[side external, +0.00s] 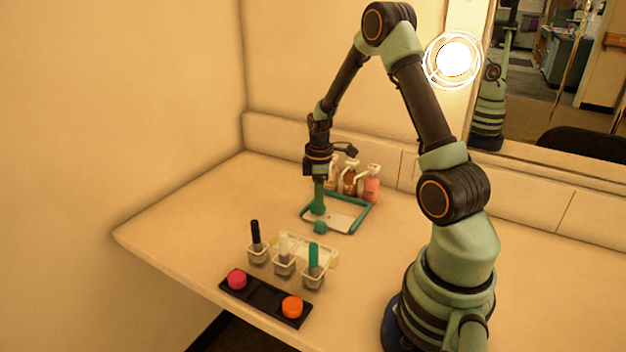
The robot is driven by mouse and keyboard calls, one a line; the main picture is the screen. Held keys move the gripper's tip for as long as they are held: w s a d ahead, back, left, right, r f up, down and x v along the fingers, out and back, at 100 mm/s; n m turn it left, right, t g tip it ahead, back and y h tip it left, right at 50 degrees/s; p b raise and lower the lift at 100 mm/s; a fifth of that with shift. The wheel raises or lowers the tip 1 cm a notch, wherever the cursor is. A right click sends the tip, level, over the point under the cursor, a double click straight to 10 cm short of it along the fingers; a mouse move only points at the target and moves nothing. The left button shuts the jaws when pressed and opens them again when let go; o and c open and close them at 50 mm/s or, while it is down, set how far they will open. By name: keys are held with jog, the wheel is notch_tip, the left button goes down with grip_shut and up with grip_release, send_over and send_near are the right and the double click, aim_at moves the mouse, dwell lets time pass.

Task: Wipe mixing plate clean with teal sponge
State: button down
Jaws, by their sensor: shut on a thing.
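The mixing plate (349,214) lies flat on the counter, a pale square with a raised teal rim. My gripper (320,217) points straight down over its near left part and is shut on the teal sponge (320,228). The sponge is a small teal block at the plate's near edge, partly hidden by the fingers. I cannot tell whether it presses on the plate's surface or on the rim. Any marks on the plate are too small to make out clearly.
Bottles, including a pink one (372,188), stand just behind the plate. In front are cups with a black handle (255,234), a white one and a teal one (313,257). A black tray (265,297) holds pink and orange pots. The left counter is clear.

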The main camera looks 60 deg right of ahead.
jog(key=shift+w, duration=0.35)
jog(key=shift+s+f, duration=0.1)
jog(key=shift+s, duration=2.8)
jog(key=shift+s, duration=1.35)
jog(key=shift+w+a, duration=0.15)
jog(key=shift+w, duration=1.35)
jog(key=shift+w+a, duration=0.1)
jog(key=shift+w, duration=1.4)
jog(key=shift+w+a, duration=0.15)
jog(key=shift+w, duration=1.1)
jog(key=shift+s, duration=4.25)
